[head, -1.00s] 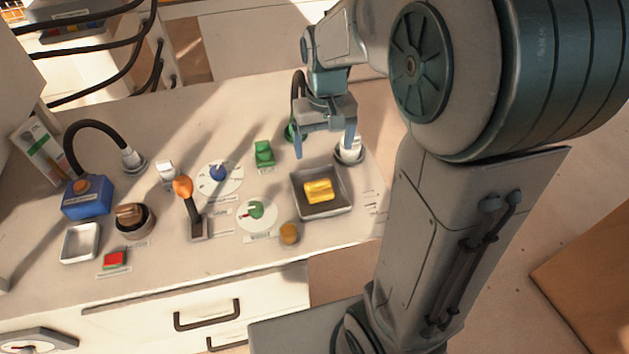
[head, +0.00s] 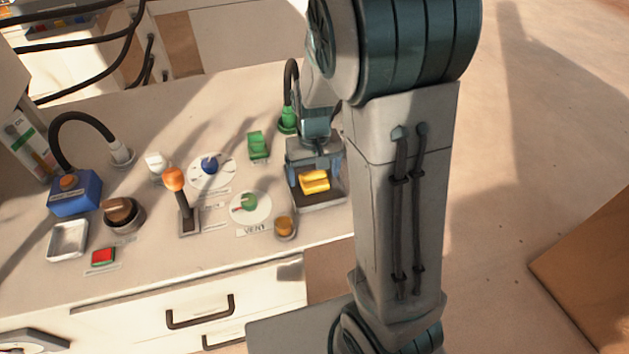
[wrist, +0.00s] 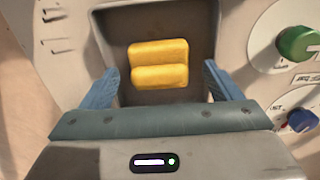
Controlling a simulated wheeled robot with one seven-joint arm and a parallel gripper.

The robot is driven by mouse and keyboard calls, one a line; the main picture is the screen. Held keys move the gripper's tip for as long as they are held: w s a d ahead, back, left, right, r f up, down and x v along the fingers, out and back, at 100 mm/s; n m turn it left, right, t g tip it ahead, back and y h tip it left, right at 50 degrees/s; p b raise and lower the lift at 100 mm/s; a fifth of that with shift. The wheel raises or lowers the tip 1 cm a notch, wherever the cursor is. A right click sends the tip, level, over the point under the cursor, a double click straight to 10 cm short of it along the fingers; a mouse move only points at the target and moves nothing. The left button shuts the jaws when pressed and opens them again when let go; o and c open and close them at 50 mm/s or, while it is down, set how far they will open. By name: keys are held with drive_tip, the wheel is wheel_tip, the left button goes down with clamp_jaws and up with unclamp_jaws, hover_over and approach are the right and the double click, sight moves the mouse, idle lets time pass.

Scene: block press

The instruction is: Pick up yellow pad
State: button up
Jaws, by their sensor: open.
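The yellow pad (head: 314,182) lies in a dark square tray (head: 320,205) at the right end of the bench. In the wrist view the yellow pad (wrist: 159,64) shows two raised ridges and sits in the upper middle of the tray (wrist: 112,23). My gripper (head: 317,182) is over the tray, partly in front of it in the head view. In the wrist view my gripper (wrist: 163,80) is open, with one blue finger on each side of the pad and a gap on both sides. Whether the fingertips are level with the pad is unclear.
Left of the tray are a green knob on a white dial (head: 249,205), an orange-brown button (head: 285,227) and an orange-topped lever (head: 181,200). A green switch (head: 257,145) and a hose's green-collared end (head: 288,118) stand behind. The bench's front edge is close to the tray.

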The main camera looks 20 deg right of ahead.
drive_tip(key=shift+f, duration=0.55)
drive_tip(key=c, duration=1.1)
drive_tip(key=shift+r, duration=0.1)
